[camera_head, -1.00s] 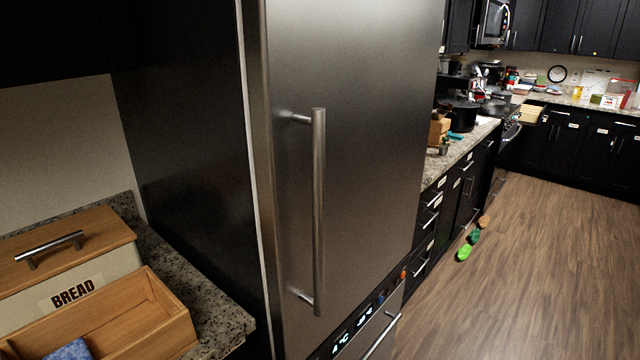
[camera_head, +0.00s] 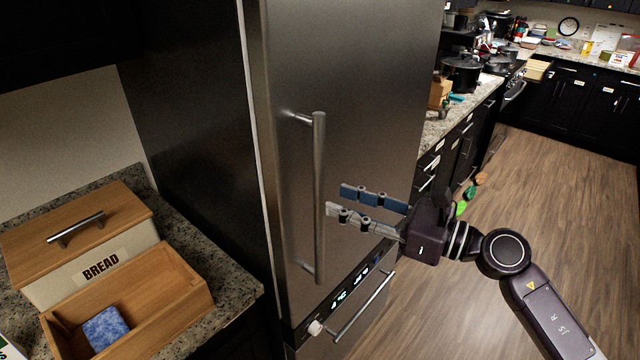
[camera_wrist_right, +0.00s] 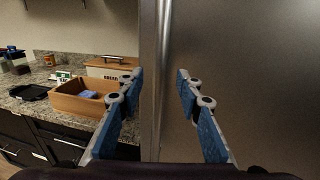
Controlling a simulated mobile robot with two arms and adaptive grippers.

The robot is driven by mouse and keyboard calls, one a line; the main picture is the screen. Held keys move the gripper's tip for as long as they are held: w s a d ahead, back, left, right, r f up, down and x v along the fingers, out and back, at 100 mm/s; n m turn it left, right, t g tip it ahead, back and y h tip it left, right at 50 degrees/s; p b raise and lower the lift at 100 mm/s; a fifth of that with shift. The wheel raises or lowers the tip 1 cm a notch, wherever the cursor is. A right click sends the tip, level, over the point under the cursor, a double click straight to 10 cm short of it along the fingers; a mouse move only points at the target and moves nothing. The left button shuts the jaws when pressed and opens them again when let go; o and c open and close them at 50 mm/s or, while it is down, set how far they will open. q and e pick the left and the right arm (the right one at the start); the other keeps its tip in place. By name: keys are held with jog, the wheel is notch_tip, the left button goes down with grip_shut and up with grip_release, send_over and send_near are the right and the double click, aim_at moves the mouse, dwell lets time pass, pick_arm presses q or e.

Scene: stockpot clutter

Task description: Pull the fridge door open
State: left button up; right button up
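The fridge door (camera_head: 370,120) is a tall steel panel and looks closed. Its long vertical bar handle (camera_head: 319,190) stands near the door's left edge. My right gripper (camera_head: 335,200) is open, its fingertips just right of the handle's lower half in the head view. In the right wrist view the handle (camera_wrist_right: 161,75) runs upright between the open fingers of the gripper (camera_wrist_right: 158,75), nearer the left one. I cannot tell whether the fingers touch it. My left gripper is not in view.
A lower drawer handle (camera_head: 365,308) lies below the display. Green items (camera_head: 461,208) lie on the open wooden floor (camera_head: 570,210) at right.

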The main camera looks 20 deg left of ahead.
aim_at(324, 195)
jog(key=p+x, duration=0.2)
jog(key=x, duration=0.4)
jog(key=shift+r, duration=0.1)
jog(key=shift+c, duration=0.2)
grip_shut()
